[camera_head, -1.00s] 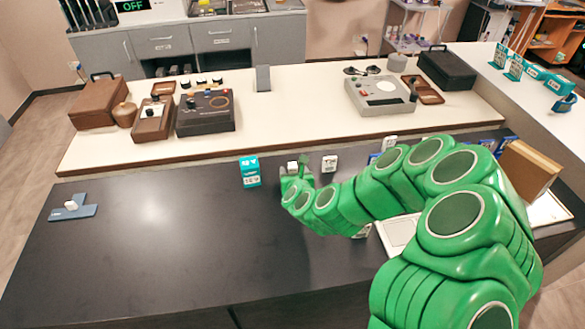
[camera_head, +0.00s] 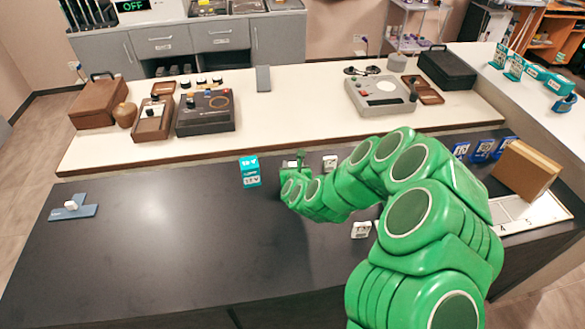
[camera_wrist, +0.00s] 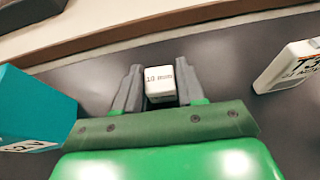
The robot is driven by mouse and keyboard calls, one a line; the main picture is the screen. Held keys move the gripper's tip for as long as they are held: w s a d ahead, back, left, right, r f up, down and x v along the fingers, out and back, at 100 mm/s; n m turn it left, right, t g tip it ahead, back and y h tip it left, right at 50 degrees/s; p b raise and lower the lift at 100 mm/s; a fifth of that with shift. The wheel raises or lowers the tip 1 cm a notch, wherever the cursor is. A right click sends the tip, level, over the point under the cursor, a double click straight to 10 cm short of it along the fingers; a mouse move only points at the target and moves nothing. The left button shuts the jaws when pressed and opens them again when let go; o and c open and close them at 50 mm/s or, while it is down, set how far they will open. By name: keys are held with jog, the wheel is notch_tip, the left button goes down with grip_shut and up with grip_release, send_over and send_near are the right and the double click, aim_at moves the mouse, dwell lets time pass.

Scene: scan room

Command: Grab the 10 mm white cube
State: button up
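The white cube (camera_wrist: 160,84), printed "10 mm", sits on the dark counter between the two fingers of my gripper (camera_wrist: 159,80) in the wrist view. One finger stands close at each side of it, and the fingers look open around it. I cannot tell whether either finger touches it. In the head view my gripper (camera_head: 296,164) is low at the counter's far side, and the cube is mostly hidden by the fingers.
A teal box (camera_head: 250,171) stands close left of my gripper, and a white labelled block (camera_head: 330,162) close right. Another white block (camera_head: 361,229) lies nearer. A blue piece with a white part (camera_head: 72,207) lies far left. The counter's left-middle is clear.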

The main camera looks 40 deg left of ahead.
jog(key=c, duration=0.6)
jog(key=shift+o, duration=0.2)
jog(key=shift+r, duration=0.1)
jog(key=shift+r, duration=4.95)
